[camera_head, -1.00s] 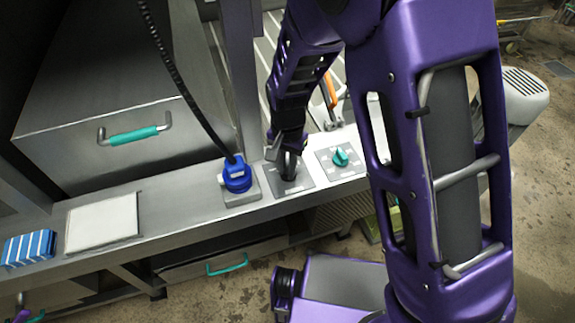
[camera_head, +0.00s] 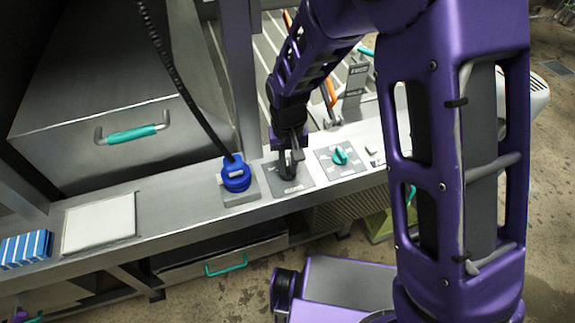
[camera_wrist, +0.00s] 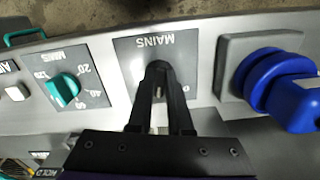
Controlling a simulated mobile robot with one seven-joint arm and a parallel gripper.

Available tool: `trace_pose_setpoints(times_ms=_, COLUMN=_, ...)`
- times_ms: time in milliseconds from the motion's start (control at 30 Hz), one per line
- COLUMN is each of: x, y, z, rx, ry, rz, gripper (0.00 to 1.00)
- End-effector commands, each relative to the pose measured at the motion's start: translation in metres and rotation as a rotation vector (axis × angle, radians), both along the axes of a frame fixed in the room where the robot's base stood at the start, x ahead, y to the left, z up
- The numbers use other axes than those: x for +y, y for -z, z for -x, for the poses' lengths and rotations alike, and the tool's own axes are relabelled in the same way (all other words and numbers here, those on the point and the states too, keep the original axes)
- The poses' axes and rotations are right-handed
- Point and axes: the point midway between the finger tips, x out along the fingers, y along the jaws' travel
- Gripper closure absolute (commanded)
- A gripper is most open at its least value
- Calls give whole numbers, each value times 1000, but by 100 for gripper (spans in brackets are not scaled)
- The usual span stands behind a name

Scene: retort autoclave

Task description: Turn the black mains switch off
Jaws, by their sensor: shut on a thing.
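The black mains switch (camera_head: 287,172) sits on a grey plate (camera_head: 301,187) on the metal ledge. In the wrist view the plate (camera_wrist: 128,48) reads MAINS, upside down. My gripper (camera_head: 290,150) reaches down to the switch from above. In the wrist view my gripper (camera_wrist: 158,88) has both black fingers closed around the switch. The fingers cover most of the switch and part of the plate's lettering, so I cannot read its position.
A blue plug (camera_head: 236,176) with a black cable is left of the switch. A teal minutes dial (camera_head: 340,156) is on the right, with a small white button (camera_head: 372,150) beyond it. A drawer with a teal handle (camera_head: 132,135) stands behind the ledge.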

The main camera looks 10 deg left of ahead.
Motion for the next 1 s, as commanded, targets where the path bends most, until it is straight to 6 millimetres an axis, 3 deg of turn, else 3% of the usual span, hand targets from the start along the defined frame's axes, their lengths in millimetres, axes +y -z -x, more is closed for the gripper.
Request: trace_pose_setpoints(times_ms=1000, x=-4, y=-1, z=-4, rx=0, ry=-885, rz=-1, gripper=100)
